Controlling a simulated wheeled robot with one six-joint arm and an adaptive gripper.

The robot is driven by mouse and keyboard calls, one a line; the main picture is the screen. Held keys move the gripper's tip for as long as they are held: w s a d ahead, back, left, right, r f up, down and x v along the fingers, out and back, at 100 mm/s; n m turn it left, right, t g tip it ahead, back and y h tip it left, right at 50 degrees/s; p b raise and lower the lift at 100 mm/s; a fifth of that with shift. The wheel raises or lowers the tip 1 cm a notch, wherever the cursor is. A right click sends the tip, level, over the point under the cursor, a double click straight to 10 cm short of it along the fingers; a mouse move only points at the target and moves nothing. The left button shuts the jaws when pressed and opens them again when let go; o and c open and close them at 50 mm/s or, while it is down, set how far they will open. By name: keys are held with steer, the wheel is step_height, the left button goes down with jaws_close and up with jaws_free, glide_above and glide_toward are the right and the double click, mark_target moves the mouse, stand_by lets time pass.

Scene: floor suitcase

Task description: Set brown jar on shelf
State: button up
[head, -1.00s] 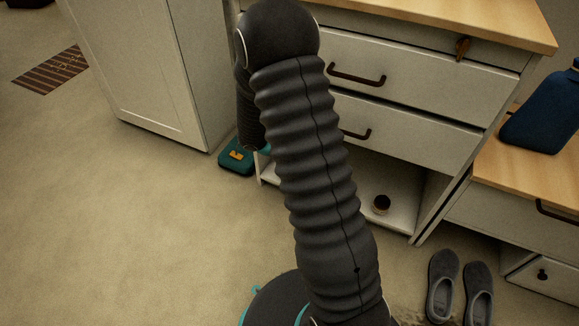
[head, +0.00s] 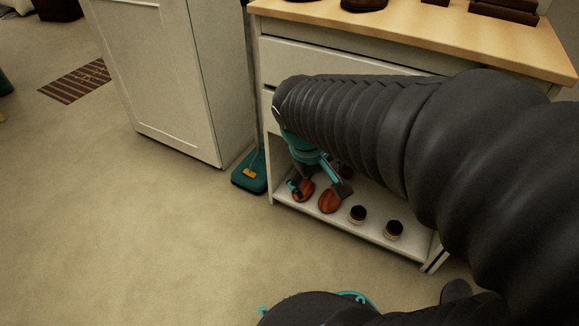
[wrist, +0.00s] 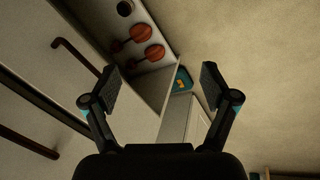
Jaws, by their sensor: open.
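The low shelf (head: 375,239) is the open bottom level of a white cabinet. Two small, dark-topped round jars, a left one (head: 357,214) and a right one (head: 394,230), stand on it, with pale lower sides. I cannot tell which, if either, is the brown jar. Two orange-brown rounded items (head: 330,200) sit to their left; they also show in the wrist view (wrist: 153,52). My gripper (head: 320,188) is at the shelf's left part, near these items. In the wrist view its fingers (wrist: 158,84) are spread with nothing held between them.
A wooden countertop (head: 420,32) with dark items is above the shelf. White drawer fronts (head: 320,62) are behind my arm. A teal floor item (head: 250,172) stands left of the cabinet, beside a tall white cupboard (head: 170,90).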

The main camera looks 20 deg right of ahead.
steer(key=s+a+r+m+t+y, duration=0.2)
steer(key=s+a+r+t+y, duration=0.1)
steer(key=s+a+r, duration=0.2)
steer(key=shift+s+a+t, duration=0.3)
steer(key=shift+s+a, duration=0.15)
steer(key=shift+a, duration=0.05)
